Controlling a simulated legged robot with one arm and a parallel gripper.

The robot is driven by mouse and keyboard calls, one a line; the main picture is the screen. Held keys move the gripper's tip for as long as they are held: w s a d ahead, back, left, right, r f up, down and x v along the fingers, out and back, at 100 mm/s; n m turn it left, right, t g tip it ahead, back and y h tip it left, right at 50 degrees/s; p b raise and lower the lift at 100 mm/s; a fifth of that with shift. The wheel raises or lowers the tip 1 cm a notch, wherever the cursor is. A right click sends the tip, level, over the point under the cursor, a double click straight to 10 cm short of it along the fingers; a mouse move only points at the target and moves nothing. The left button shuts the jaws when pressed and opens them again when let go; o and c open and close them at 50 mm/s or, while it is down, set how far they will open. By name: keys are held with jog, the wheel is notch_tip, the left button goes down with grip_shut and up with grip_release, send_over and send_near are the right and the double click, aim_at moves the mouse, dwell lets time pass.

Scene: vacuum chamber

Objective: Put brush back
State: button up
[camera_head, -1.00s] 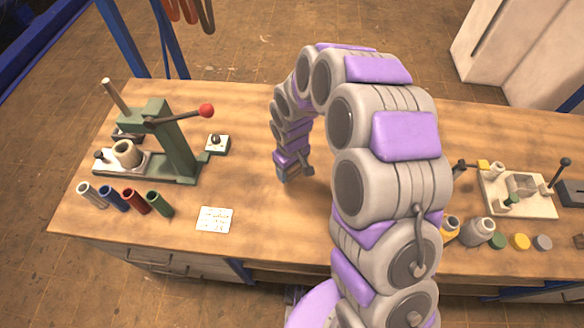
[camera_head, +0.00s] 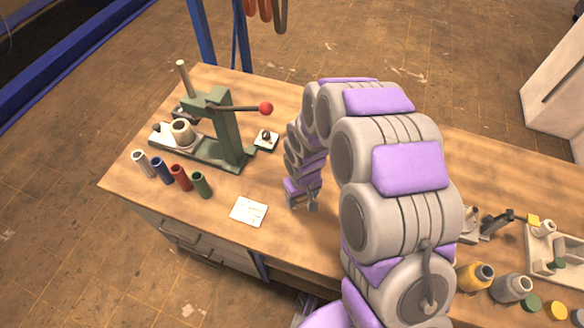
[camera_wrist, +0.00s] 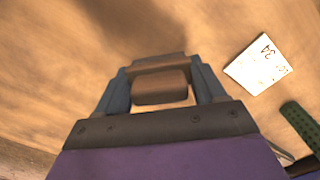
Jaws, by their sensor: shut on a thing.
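My gripper (camera_head: 302,203) hangs low over the wooden bench, right of the white card, in the head view. In the wrist view my gripper (camera_wrist: 160,82) is shut on a brown, block-like thing (camera_wrist: 160,90), which I take to be the brush. Its bristles cannot be made out, and the fingers hide its sides. In the head view the held thing is too small and covered to tell apart. I see no other brush on the bench.
A green lever press (camera_head: 222,130) with a red knob stands at the back left. Several coloured tubes (camera_head: 180,177) lie before it. The white card (camera_head: 249,211) lies flat near the front edge. Jars (camera_head: 511,288) and a white fixture (camera_head: 550,250) are at the right.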

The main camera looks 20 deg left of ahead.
jog(key=w+a, duration=0.2)
jog(key=w, duration=0.1)
jog(key=w+a+f+b, duration=0.1)
jog(key=w+a, duration=0.2)
jog(key=w, duration=0.1)
jog(key=w+a, duration=0.2)
jog(key=w, duration=0.1)
jog(key=shift+w+a+f, duration=0.2)
jog(key=shift+w+a, duration=0.1)
jog(key=shift+w, duration=0.1)
jog(key=shift+w+a, duration=0.1)
jog(key=shift+w, duration=0.55)
jog(key=shift+w+a+b, duration=0.15)
jog(key=shift+a+b, duration=0.1)
jog(key=shift+b, duration=0.05)
jog(key=f, duration=0.3)
jog(key=shift+a+f+b, duration=0.2)
jog(key=shift+f+b, duration=0.15)
jog(key=shift+d, duration=0.1)
jog(key=shift+d, duration=0.15)
jog(key=o, duration=1.2)
